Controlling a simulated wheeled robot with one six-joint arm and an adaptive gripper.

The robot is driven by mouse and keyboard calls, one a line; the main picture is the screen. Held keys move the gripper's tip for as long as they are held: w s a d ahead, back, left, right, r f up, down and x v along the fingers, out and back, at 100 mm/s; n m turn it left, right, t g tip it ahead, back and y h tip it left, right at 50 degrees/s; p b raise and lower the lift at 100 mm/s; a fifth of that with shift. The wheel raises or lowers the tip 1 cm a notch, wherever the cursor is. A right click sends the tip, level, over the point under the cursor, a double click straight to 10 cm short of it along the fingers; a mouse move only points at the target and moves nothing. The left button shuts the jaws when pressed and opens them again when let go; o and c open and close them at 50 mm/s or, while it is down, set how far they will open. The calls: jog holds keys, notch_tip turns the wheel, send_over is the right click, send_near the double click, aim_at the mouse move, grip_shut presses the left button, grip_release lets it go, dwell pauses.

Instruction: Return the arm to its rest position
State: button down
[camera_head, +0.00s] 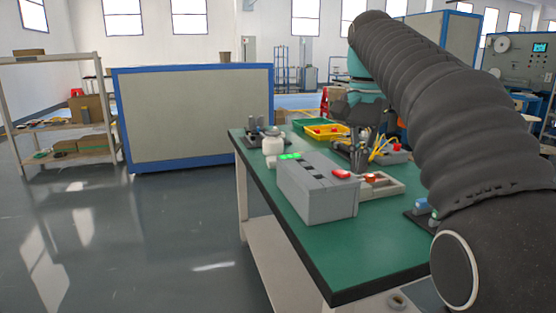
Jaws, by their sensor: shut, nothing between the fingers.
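My arm, in a ribbed dark sleeve, rises from the lower right of the head view to the top, then bends down behind. My gripper (358,164) appears as a small dark shape pointing down over the green-topped table (385,240). It is shut and holds nothing. It is behind the grey box-shaped machine (318,187), near its right end. The fine shape of its fingers is hard to make out.
Yellow (328,132) and green (308,124) trays lie at the back.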

jog(key=s+f+n+t, duration=0.5)
jog(key=s+f+n, duration=0.3)
jog(key=s+f, duration=1.4)
jog(key=shift+f, duration=0.85)
